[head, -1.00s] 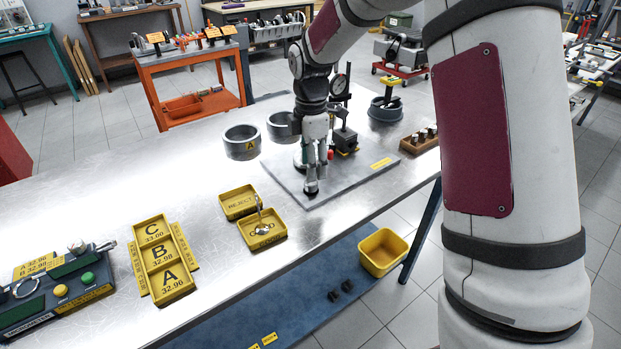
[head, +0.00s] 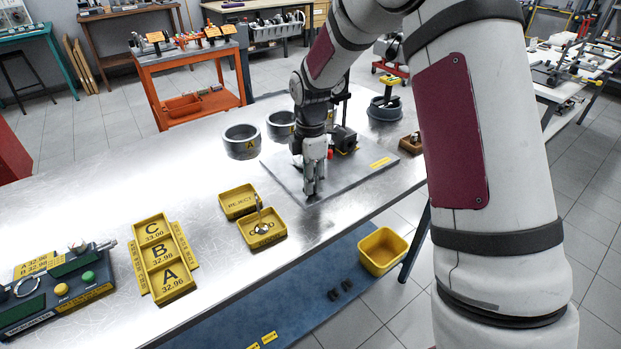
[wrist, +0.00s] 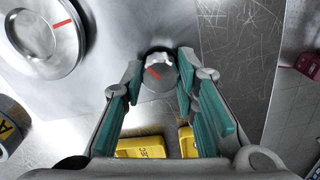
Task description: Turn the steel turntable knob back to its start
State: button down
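The steel turntable knob (wrist: 160,78) is a small round grey knob with a red line across its top, slanting to the upper left. In the wrist view it sits between the fingertips of my gripper (wrist: 158,66), which have teal pads. The fingertips flank the knob closely on both sides; whether they press on it is unclear. The steel turntable (wrist: 45,35), a round disc with a red mark at its right, lies to the upper left. In the head view my gripper (head: 313,190) points down at the plate's front corner, and its fingers hide the knob.
The grey base plate (head: 350,178) carries a dark gauge stand behind my gripper. Grey rings (head: 241,142) stand to its left. The table's left middle is clear.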

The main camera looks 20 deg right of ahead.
jog(key=shift+m, duration=0.3)
jog(key=m, duration=1.1)
jog(key=shift+m+b, duration=0.4)
jog(key=m, duration=1.1)
jog(key=shift+m, duration=0.4)
jog(key=c, duration=1.2)
grip_release()
jog(key=shift+c, duration=0.2)
jog(key=shift+r, duration=0.1)
